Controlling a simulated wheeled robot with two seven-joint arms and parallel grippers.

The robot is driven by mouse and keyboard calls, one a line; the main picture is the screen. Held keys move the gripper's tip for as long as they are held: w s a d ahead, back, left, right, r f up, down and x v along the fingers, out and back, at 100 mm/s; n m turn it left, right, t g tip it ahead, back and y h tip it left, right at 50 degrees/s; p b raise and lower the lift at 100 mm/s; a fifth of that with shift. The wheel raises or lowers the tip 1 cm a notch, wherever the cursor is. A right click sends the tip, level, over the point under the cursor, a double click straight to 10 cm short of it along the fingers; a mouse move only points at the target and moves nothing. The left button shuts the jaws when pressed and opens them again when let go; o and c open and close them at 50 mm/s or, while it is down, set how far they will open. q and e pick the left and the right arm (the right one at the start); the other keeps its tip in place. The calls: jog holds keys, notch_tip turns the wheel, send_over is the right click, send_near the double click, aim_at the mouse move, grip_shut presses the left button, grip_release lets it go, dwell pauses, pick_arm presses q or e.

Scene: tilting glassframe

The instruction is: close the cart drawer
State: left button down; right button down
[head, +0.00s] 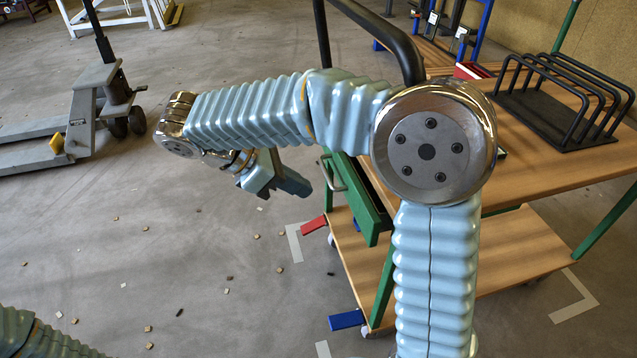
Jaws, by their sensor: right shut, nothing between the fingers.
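The cart is a wooden-topped workbench with green legs, its top (545,165) at the right. Its green drawer (362,205) juts out at the left side below the top, so it stands open. The drawer handle (331,172) is a grey bar on its front. My right arm crosses over the cart and hides part of the drawer. My right gripper (303,187) is shut and empty, just left of the handle and seemingly apart from it. My left gripper is out of view; only a piece of my left arm shows at the bottom left.
The cart has a lower wooden shelf (520,245). A pallet jack (95,105) stands at the left. Small chips litter the open floor (200,250).

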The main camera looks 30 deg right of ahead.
aim_at(361, 205)
jog(key=x, duration=0.3)
jog(key=d+r+b+x, duration=0.1)
jog(key=x, duration=0.6)
jog(key=shift+s+d+r+b, duration=0.15)
jog(key=shift+s+d+b, duration=0.05)
jog(key=shift+d+b, duration=0.15)
jog(key=shift+s+d, duration=0.1)
jog(key=shift+d, duration=0.35)
